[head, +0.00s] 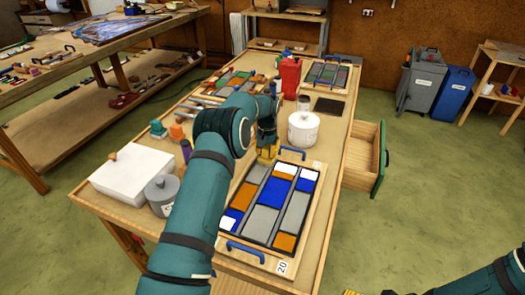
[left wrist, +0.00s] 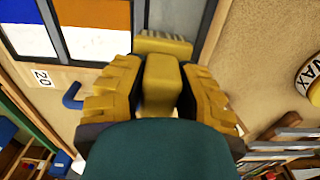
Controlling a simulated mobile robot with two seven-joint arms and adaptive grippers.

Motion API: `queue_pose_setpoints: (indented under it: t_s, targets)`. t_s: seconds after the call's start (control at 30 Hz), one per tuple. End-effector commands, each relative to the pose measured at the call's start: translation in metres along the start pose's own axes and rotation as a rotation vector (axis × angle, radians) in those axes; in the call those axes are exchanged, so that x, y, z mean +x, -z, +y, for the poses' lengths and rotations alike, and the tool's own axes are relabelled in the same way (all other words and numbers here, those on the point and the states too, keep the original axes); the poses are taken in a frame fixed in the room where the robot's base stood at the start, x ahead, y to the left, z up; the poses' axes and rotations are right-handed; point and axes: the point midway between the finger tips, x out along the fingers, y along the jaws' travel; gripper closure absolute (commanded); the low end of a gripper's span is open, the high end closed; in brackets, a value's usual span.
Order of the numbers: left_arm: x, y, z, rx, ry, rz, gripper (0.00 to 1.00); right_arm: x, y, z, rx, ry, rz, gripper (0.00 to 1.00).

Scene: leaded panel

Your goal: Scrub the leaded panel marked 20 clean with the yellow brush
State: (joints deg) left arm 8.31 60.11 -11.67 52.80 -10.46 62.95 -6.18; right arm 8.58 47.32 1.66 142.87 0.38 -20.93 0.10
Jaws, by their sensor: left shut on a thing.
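The leaded panel (head: 263,220) lies flat in a wooden frame on the near end of the bench, with blue handles and a tag (head: 282,267) reading 20. Its panes are grey, blue, orange and white; part of it shows at upper left in the left wrist view (left wrist: 95,15). Only a yellow bit of my right gripper (head: 351,292) shows at the bottom edge.
A white tin (head: 303,129) stands just beyond the panel. A white box (head: 130,174) and a grey can (head: 162,193) stand to the left. A red container (head: 289,79) and other panels (head: 327,74) are farther back. An open drawer (head: 380,160) juts out on the right.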

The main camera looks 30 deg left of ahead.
Motion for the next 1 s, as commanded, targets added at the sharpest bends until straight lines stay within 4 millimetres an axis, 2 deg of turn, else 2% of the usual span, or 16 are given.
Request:
queue_pose_setpoints:
  t_s: [0.37,0.73,1.0]
  targets:
    - [0.001,0.000,0.003,0.000,-0.001,-0.001,0.98,0.000,0.000,0.000,0.000,0.000,0.000,0.09]
    - [0.001,0.001,0.027,0.001,-0.001,-0.002,0.98,0.000,0.000,0.000,0.000,0.000,0.000,0.09]
    - [0.001,0.001,0.030,-0.001,0.000,-0.002,0.98,0.000,0.000,0.000,0.000,0.000,0.000,0.09]
